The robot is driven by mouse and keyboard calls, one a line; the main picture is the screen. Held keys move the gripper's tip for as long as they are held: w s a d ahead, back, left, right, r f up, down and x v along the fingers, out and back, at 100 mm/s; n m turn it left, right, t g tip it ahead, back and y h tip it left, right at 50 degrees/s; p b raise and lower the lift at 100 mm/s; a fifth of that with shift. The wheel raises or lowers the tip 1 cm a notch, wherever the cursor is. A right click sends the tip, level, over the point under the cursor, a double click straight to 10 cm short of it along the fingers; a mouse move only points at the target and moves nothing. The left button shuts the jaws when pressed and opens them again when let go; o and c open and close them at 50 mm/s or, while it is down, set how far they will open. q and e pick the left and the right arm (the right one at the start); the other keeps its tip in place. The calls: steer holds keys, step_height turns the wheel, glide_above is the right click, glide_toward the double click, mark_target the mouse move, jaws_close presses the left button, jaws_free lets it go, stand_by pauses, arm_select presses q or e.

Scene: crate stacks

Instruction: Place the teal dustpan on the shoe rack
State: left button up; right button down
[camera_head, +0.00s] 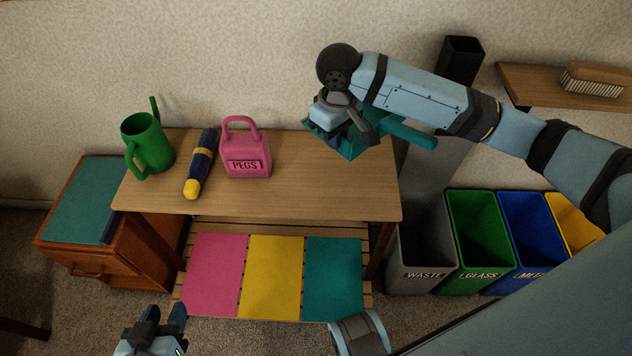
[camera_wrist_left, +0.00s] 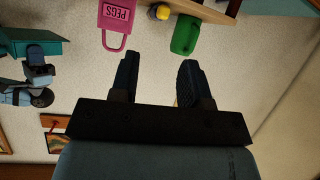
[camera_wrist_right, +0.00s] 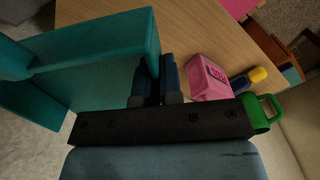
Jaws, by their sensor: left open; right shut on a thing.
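The teal dustpan (camera_head: 408,132) is in my right gripper (camera_head: 334,132), which is shut on it over the back right of the wooden table. Its broad teal walls fill the left of the right wrist view (camera_wrist_right: 85,50), beside the closed fingers. It also shows at the left of the left wrist view (camera_wrist_left: 38,40). The slatted shoe rack (camera_head: 235,228) is low under the table, with pink (camera_head: 215,270), yellow (camera_head: 275,275) and teal (camera_head: 334,275) panels on it. My left gripper (camera_head: 166,318) is open and empty, low at the front left of the rack.
Bins including a grey one (camera_head: 425,272) stand at right. A brown cabinet (camera_head: 95,260) is at left. The table's right half looks clear.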

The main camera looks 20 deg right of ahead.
step_height(320, 180, down, 6)
steer(key=r+b, duration=0.1)
steer(key=b, duration=0.3)
glide_toward(331, 195)
step_height(331, 195, down, 6)
steer(key=shift+r+b, duration=0.2)
steer(key=shift+b, duration=0.55)
steer(key=shift+f, duration=0.3)
arm_select(q)
steer(key=w+d+r+t+h, duration=0.2)
steer(key=d+r+t+h, duration=0.1)
steer(key=r, duration=0.6)
steer(key=shift+w+d+t, duration=0.3)
steer(key=shift+d+t, duration=0.35)
steer(key=shift+t, duration=0.25)
steer(key=shift+a+f, duration=0.1)
steer(key=shift+f, duration=0.1)
arm_select(e)
steer(key=c, duration=1.3)
jaws_free()
steer(key=shift+f, duration=0.1)
arm_select(q)
steer(key=shift+f, duration=0.1)
